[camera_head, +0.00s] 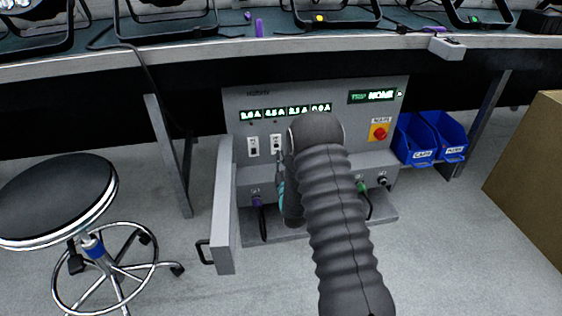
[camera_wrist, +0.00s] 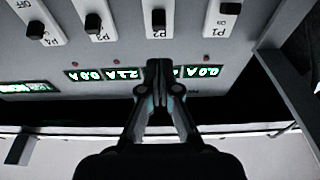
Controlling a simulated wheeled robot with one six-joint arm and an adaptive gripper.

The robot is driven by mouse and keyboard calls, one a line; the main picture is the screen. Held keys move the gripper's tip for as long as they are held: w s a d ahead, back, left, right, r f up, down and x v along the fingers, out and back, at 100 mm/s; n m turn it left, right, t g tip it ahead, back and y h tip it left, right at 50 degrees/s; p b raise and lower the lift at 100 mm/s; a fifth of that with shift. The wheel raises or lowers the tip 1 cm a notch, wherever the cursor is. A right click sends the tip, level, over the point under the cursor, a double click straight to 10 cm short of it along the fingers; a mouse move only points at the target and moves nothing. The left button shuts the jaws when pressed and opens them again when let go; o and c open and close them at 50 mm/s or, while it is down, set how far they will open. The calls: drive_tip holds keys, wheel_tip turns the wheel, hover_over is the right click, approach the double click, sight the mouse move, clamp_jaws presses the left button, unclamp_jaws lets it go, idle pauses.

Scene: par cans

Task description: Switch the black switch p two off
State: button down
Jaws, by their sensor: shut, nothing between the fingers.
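The black switch P2 (camera_wrist: 158,18) sits on a white plate marked P2 at the top of the wrist view, where the panel appears upside down. Its black knob lies close to the label end, while the neighbouring P1 knob (camera_wrist: 230,8) lies farther from its label. In the head view P2 (camera_head: 277,143) is just left of my arm. My gripper (camera_wrist: 158,70) is shut and empty. In the wrist view its tips lie in line with P2, below its plate and over the row of displays, and appear apart from the switch. In the head view my arm hides most of my gripper.
More switches, including P3 (camera_wrist: 93,24) and P4 (camera_wrist: 36,30), sit beside P2. A red knob on yellow (camera_head: 379,132) is on the panel's right. An open grey door (camera_head: 224,205) stands left; blue bins (camera_head: 420,140) stand right. A stool (camera_head: 60,200) is farther left.

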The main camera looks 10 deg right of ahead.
sight(277, 145)
drive_tip(key=shift+x, duration=3.4)
drive_tip(key=shift+f, duration=1.05)
drive_tip(key=shift+r+v, duration=0.2)
drive_tip(key=shift+v, duration=0.6)
drive_tip(key=shift+r+v, duration=0.2)
drive_tip(key=shift+v, duration=0.6)
drive_tip(key=shift+r+v, duration=0.15)
drive_tip(key=shift+v, duration=0.65)
drive_tip(key=shift+s, duration=0.1)
wheel_tip(277, 145, up, 13)
drive_tip(key=g+p, duration=0.3)
drive_tip(key=s+r+g+p, duration=0.2)
drive_tip(key=s+r+g, duration=0.2)
drive_tip(key=s+r, duration=0.6)
drive_tip(key=s+r+g+p, duration=0.2)
drive_tip(key=s+r, duration=0.1)
drive_tip(key=s, duration=0.9)
drive_tip(key=s+r+g+p, duration=0.1)
drive_tip(key=s+r+g, duration=0.2)
drive_tip(key=s, duration=1)
drive_tip(key=s+r+g+p, duration=0.2)
drive_tip(key=s+r+g, duration=0.1)
drive_tip(key=s, duration=1)
drive_tip(key=shift+r+p, duration=0.3)
drive_tip(key=shift+p, duration=0.05)
drive_tip(key=shift+s, duration=0.1)
